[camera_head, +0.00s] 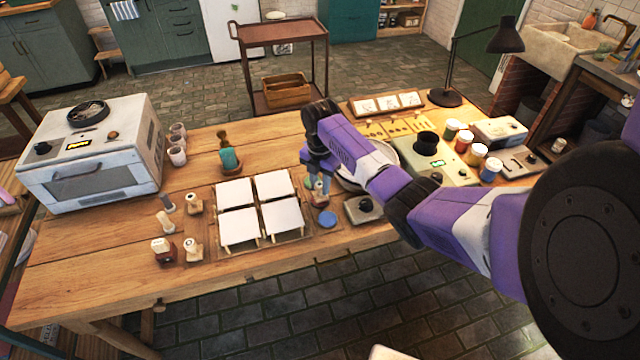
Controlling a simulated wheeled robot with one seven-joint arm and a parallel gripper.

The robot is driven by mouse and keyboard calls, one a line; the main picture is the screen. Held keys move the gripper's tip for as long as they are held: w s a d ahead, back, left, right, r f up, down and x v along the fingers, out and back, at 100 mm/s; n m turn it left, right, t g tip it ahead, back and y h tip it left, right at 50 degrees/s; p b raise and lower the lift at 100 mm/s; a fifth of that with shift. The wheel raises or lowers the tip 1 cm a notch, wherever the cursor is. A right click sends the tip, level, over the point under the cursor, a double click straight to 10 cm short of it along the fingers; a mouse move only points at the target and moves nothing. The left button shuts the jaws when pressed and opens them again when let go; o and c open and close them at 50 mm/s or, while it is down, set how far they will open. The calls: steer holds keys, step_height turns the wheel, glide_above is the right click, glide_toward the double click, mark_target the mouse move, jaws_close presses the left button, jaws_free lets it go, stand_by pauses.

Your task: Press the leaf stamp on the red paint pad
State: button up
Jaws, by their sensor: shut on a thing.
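My gripper (319,186) points down over the column of small round paint pads, just right of the white tiles. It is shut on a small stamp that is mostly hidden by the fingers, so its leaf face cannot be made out. The red paint pad (319,201) shows only in part, directly under the gripper; I cannot tell whether the stamp touches it. The blue paint pad (327,219) lies just in front of it, in plain sight.
White tiles (238,228) lie on a wooden rack left of the gripper. Several other stamps (194,204) stand further left, near a white oven (95,150). A scale (440,163), paint jars (464,141) and a grey device (362,209) are to the right. The table's front left is clear.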

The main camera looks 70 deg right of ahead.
steer(key=shift+r+p, duration=2.75)
steer(key=shift+r, duration=0.55)
